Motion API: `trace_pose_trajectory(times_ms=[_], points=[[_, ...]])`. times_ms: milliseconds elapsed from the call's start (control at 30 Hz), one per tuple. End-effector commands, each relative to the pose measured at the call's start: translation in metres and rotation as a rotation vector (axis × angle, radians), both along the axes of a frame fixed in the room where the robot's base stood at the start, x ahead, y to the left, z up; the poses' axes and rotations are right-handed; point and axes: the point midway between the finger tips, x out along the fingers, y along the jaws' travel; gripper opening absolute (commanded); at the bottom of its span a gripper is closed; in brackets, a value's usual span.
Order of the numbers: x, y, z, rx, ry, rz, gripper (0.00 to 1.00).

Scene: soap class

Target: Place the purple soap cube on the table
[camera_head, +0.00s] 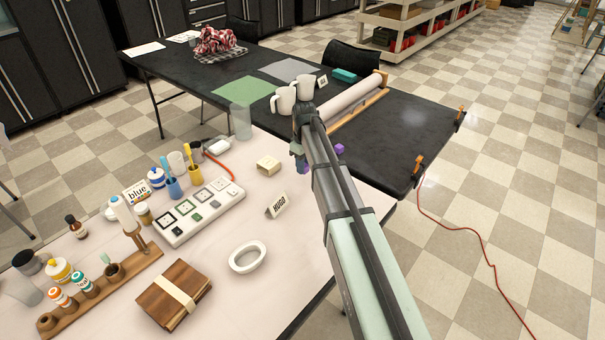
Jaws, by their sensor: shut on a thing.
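My arm reaches in from the lower right, and my gripper (299,160) hangs down at its far end, over the seam between the pale table and the black table. It is shut on a small purple thing (297,149), which looks like the purple soap cube; the gripper partly hides it. Another small purple block (339,149) shows just right of my arm, against the black table; I cannot tell whether it rests there. The pale table (225,270) fills the lower left. The black table (420,125) stands behind it.
An oval white dish (247,256), a HUGO card (276,205), a cream block (268,165) and a switch panel (195,212) are on the pale table. White mugs (283,101) and a paper roll (350,103) stand close beyond my gripper. Bare pale surface lies around the dish.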

Motion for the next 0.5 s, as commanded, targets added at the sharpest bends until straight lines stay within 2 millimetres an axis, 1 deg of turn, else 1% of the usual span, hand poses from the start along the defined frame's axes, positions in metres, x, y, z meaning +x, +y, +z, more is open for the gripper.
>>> trace_pose_trajectory(times_ms=[167,333,400,500], points=[[0.0,0.0,-0.014,0.0,0.001,0.0,0.02],[0.0,0.0,-0.035,0.0,0.001,0.0,0.02],[0.0,0.0,-0.039,0.0,0.001,0.0,0.02],[0.0,0.0,-0.039,0.0,0.0,0.0,0.02]])
